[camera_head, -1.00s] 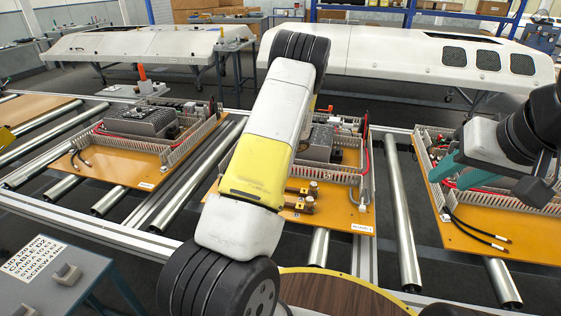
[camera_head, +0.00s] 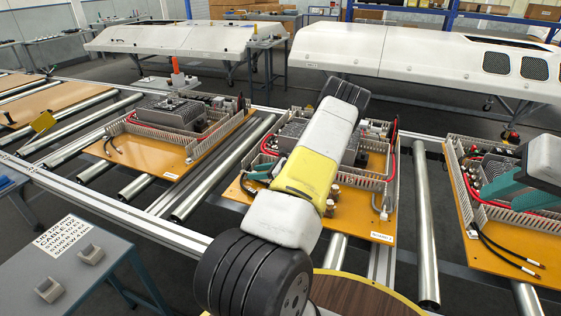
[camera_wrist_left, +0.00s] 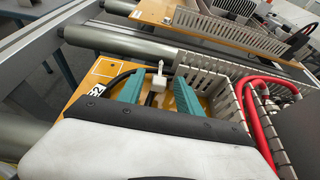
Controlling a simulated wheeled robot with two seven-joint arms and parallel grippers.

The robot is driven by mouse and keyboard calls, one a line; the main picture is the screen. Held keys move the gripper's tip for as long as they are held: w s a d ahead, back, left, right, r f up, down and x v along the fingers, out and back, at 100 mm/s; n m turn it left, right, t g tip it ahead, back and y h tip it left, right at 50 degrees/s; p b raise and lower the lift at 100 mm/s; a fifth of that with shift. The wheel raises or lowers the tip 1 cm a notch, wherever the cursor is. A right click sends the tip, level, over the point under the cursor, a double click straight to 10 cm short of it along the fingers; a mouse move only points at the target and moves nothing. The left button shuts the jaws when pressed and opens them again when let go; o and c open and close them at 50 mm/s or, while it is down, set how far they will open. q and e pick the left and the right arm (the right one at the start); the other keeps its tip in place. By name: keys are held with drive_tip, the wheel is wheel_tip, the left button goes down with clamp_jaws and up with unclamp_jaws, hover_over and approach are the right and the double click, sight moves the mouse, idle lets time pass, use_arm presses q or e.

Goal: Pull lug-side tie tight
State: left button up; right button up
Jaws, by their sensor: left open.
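In the left wrist view a small white cable tie (camera_wrist_left: 158,80) stands upright by a black cable (camera_wrist_left: 118,80) at the end of a grey slotted duct (camera_wrist_left: 205,72). My left gripper (camera_wrist_left: 158,90) is open, with one teal finger on each side of the tie; I cannot tell whether either touches it. In the head view my left gripper (camera_head: 262,171) is low over the left side of the middle orange board (camera_head: 352,222), partly hidden by my arm. My right gripper (camera_head: 494,184) is over the right board (camera_head: 490,250); its jaw gap is not clear.
Red cables (camera_wrist_left: 256,112) run along the duct in the left wrist view. Another orange board (camera_head: 150,152) lies to the left on the rollers (camera_head: 425,230). A grey side table (camera_head: 70,262) with a label stands at front left.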

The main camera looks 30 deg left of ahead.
use_arm(q)
drive_tip(key=shift+a, duration=0.1)
clamp_jaws()
idle(1.4)
